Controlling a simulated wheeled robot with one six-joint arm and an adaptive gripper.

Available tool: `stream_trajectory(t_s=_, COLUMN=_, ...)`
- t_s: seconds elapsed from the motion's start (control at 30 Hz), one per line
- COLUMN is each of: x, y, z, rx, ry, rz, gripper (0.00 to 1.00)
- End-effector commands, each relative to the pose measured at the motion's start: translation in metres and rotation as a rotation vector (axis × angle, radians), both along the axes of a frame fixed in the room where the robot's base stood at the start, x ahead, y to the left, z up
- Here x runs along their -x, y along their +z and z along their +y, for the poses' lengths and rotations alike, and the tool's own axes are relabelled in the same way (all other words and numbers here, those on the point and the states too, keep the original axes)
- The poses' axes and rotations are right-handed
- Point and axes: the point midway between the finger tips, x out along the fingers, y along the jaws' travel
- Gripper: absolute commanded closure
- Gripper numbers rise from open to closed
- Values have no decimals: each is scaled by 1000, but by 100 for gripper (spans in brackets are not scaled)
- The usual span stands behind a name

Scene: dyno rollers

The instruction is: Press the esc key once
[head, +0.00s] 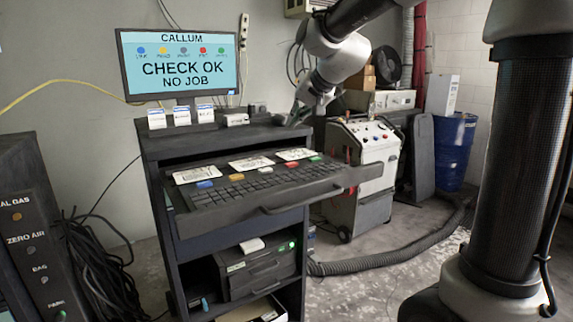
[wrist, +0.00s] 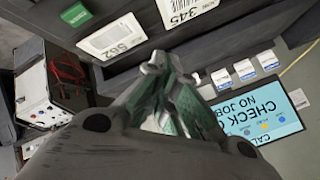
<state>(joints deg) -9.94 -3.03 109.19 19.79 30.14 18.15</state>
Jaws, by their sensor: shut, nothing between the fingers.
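A dark keyboard (head: 262,184) lies on the pulled-out drawer of the cabinet in the head view. Its keys are too small to read, so I cannot pick out the esc key. Coloured blocks, including a blue one (head: 205,184) and an orange one (head: 236,177), lie along its back edge. My gripper (head: 293,117) is shut and empty, above the right part of the cabinet top, behind and above the keyboard. In the wrist view its fingertips (wrist: 158,62) are together, and the keyboard's keys do not show there.
A monitor (head: 180,68) reads "CHECK OK NO JOB"; it also shows upside down in the wrist view (wrist: 262,112). White cards (head: 251,163) lie behind the keyboard. Small boxes (head: 181,116) stand on the cabinet top. A white machine (head: 368,150) stands at right. Space above the keyboard is clear.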

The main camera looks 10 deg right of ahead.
Motion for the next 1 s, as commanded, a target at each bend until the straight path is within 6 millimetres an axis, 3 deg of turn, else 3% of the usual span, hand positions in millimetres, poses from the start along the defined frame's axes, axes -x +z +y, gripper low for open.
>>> stream_trajectory(t_s=0.37, x=1, y=-5, z=0, rx=1, ry=2, rz=4, gripper=100)
stream_trajectory(t_s=1.0, x=1, y=-81, z=0, rx=1, ry=1, rz=4, gripper=100)
